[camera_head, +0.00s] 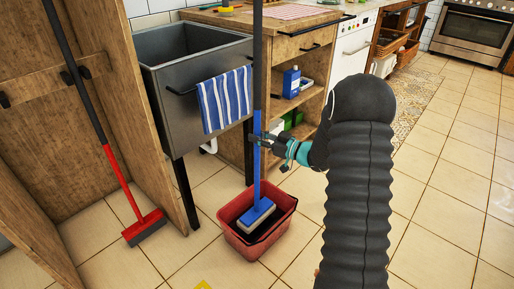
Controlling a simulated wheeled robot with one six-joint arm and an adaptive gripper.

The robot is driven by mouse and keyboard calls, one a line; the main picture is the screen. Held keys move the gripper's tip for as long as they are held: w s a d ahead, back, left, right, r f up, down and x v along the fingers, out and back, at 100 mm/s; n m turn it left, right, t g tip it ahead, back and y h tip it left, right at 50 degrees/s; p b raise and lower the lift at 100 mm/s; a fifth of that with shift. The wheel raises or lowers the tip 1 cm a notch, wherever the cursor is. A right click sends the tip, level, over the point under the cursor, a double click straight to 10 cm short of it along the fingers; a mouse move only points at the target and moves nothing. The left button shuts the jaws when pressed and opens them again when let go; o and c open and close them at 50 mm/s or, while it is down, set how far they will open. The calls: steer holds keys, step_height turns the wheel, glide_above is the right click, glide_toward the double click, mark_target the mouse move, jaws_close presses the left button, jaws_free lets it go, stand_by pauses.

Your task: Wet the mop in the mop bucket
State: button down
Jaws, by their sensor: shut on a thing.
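My gripper (270,142) is shut on the handle of the mop (257,165), which has a blue lower shaft and a dark upper shaft. The mop stands close to upright. Its head (258,214), blue above and pale below, is inside the red mop bucket (277,239), within the rim. The bucket stands on the tiled floor below my gripper. I cannot tell whether the mop head touches the bottom or whether there is water; the inside looks dark.
A red broom (144,226) leans against the wooden panel at left. A grey sink (190,60) on dark legs, with a striped towel (226,99), stands behind the bucket. Wooden shelving (300,104) holds a blue bottle (291,80). The tiled floor at right is clear.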

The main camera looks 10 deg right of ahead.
mark_target(258, 147)
step_height(258, 147, down, 4)
steer(key=shift+f+b, duration=0.25)
steer(key=shift+b, duration=0.3)
steer(key=shift+f+b, duration=1.55)
steer(key=shift+f, duration=1.4)
steer(key=shift+f+b, duration=0.5)
steer(key=shift+f, duration=0.05)
steer(key=shift+r, duration=0.1)
steer(key=shift+r+p, duration=1.95)
steer(key=shift+r, duration=1.5)
